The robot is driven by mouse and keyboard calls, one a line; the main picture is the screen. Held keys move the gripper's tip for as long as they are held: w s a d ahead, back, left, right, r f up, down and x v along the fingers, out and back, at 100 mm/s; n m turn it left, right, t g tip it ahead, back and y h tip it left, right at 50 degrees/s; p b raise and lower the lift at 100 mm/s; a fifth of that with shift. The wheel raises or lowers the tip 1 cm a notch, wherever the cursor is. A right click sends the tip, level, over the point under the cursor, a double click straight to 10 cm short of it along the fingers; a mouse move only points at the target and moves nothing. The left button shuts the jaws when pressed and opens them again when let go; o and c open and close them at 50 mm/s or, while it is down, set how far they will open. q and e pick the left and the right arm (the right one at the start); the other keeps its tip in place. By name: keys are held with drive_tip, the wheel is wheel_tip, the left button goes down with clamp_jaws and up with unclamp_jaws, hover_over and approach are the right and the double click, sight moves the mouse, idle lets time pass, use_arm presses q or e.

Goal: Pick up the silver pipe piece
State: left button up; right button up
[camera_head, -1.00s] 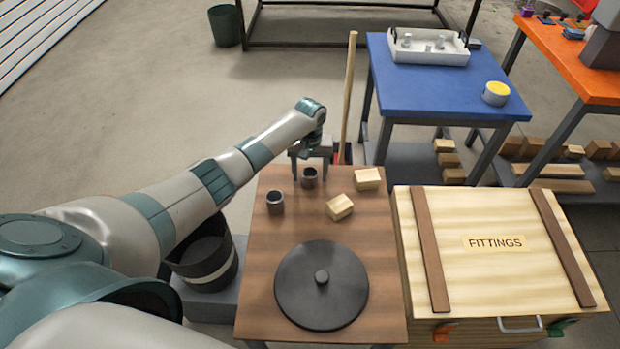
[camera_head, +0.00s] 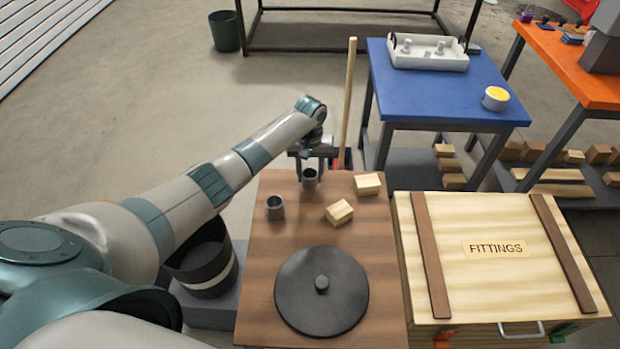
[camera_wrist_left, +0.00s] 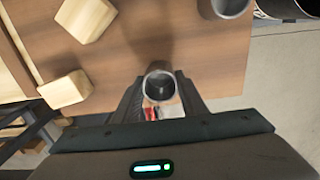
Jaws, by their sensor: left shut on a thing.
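A short, hollow grey metal pipe piece (camera_head: 310,179) stands upright near the far edge of the brown wooden table (camera_head: 262,285). My left gripper (camera_head: 310,176) reaches down over it and is shut on it, one finger on each side. In the left wrist view the same pipe piece (camera_wrist_left: 160,83) shows its open round mouth between the fingers. A second, similar grey pipe piece (camera_head: 275,207) stands free nearer and to the left; it is cut by the top edge of the wrist view (camera_wrist_left: 230,6). I cannot tell whether the held piece touches the table. My right gripper is not in view.
Two wooden blocks (camera_head: 367,184) (camera_head: 339,212) lie right of the held piece. A dark round lid (camera_head: 321,290) covers the near table. A FITTINGS crate (camera_head: 495,285) stands right, a blue table (camera_head: 430,98) behind. A wooden pole (camera_head: 348,105) rises beyond the table.

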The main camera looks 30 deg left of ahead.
use_arm(q)
drive_tip(key=shift+w+r, duration=0.1)
drive_tip(key=shift+r, duration=0.7)
drive_tip(key=s+d+r, duration=0.6)
drive_tip(key=d+r, duration=0.1)
drive_tip(key=d, duration=0.3)
drive_tip(key=shift+r, duration=0.1)
drive_tip(key=shift+d+r, duration=0.1)
